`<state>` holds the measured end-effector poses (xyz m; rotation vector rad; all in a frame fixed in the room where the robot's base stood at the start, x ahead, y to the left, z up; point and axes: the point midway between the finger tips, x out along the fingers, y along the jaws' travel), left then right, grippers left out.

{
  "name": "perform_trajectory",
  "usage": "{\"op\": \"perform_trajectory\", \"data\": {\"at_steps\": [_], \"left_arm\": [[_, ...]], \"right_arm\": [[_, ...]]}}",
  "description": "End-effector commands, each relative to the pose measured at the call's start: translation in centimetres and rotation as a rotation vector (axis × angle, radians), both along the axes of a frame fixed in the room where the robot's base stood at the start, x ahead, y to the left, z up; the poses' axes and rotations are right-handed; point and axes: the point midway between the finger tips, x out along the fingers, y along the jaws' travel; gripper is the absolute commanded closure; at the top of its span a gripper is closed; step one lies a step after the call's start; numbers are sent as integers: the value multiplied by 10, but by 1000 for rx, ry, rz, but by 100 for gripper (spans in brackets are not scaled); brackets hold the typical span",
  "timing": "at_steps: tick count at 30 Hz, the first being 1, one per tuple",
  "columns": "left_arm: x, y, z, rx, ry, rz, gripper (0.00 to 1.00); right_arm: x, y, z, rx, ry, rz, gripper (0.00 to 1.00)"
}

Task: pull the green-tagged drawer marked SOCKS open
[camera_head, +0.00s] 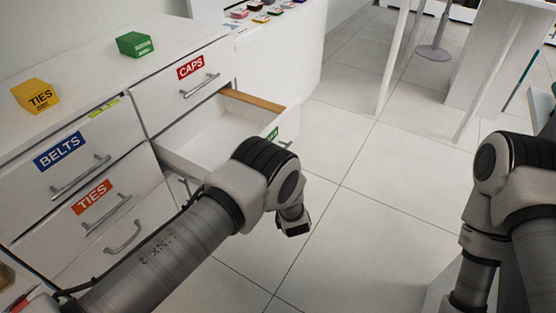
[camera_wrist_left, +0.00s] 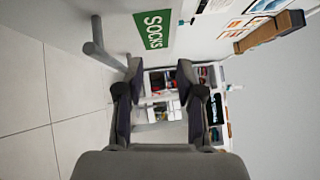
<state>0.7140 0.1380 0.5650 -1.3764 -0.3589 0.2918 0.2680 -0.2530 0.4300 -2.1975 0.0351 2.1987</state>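The green-tagged SOCKS drawer (camera_head: 215,130) stands pulled out below the CAPS drawer, its empty inside showing. Part of its green tag (camera_head: 272,134) shows on the front panel. In the left wrist view the green SOCKS tag (camera_wrist_left: 154,31) is readable, and the grey bar handle (camera_wrist_left: 98,38) is to its left. My left gripper (camera_wrist_left: 160,75) is open, with nothing seen between its fingers. The handle lies outside the left finger; I cannot tell whether they touch. In the head view my left arm hides most of the drawer front. My right gripper is out of view.
The red-tagged CAPS drawer (camera_head: 183,84), BELTS drawer (camera_head: 70,160) and orange-tagged TIES drawer (camera_head: 85,215) are shut. A yellow TIES box (camera_head: 36,97) and a green box (camera_head: 135,44) stand on top. The tiled floor (camera_head: 350,210) right of the drawer is clear.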

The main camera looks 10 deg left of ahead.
Motion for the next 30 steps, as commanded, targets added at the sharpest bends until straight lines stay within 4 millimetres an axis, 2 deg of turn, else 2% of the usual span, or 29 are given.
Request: {"op": "perform_trajectory", "data": {"at_steps": [4, 8, 19, 25, 30], "left_arm": [[0, 0, 0, -108, -48, -8, 63], [0, 0, 1, -383, -177, -33, 63], [9, -5, 13, -1393, -674, -162, 63], [12, -9, 12, -1948, -928, -254, 63], [12, -12, 2, -2425, -1127, -336, 63]], "right_arm": [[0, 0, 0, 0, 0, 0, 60], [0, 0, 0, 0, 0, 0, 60], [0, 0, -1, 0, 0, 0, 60], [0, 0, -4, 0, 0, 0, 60], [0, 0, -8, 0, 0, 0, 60]]}}
